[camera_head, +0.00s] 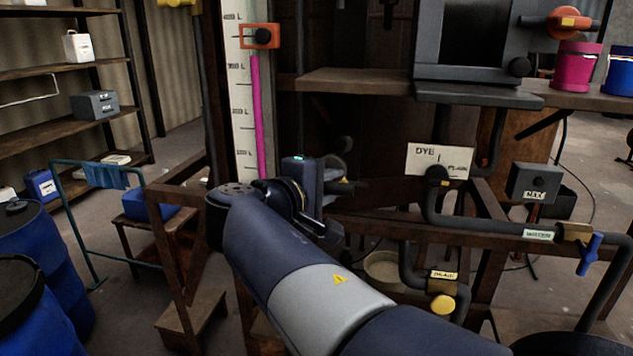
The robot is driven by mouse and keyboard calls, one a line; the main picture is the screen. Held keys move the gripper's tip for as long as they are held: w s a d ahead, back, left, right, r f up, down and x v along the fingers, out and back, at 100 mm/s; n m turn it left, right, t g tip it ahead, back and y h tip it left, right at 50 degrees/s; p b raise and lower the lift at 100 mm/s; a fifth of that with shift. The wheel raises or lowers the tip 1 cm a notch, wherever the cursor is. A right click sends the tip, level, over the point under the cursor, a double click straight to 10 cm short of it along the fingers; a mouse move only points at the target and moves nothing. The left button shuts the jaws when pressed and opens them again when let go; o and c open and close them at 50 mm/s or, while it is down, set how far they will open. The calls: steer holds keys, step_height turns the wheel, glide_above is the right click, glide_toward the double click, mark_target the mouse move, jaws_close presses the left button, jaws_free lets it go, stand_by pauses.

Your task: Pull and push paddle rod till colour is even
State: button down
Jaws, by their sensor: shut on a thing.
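My arm reaches in from the bottom right, and my gripper (350,184) is in front of the dark vat frame, right of the level gauge. Its fingers are small and dark here, shut on what seems to be the paddle rod; the grip itself is mostly hidden by my wrist. The gauge (236,90) is a white scale marked in litres, with a magenta column (259,115) and an orange slider (260,36) above it. The liquid inside the vat does not show, so its evenness cannot be told.
A white sign (437,160) reading DYE stands right of my gripper. Pipes, a blue-handled water valve (588,254) and a yellow drain knob (442,305) are at the right. A wooden shelf (355,82) is above. Blue drums (45,255) stand at the left.

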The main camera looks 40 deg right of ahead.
steer(key=c, duration=1.2)
jaws_free()
steer(key=shift+c, duration=0.2)
steer(key=b+v, duration=0.2)
steer(key=v, duration=0.9)
steer(key=shift+w, duration=0.15)
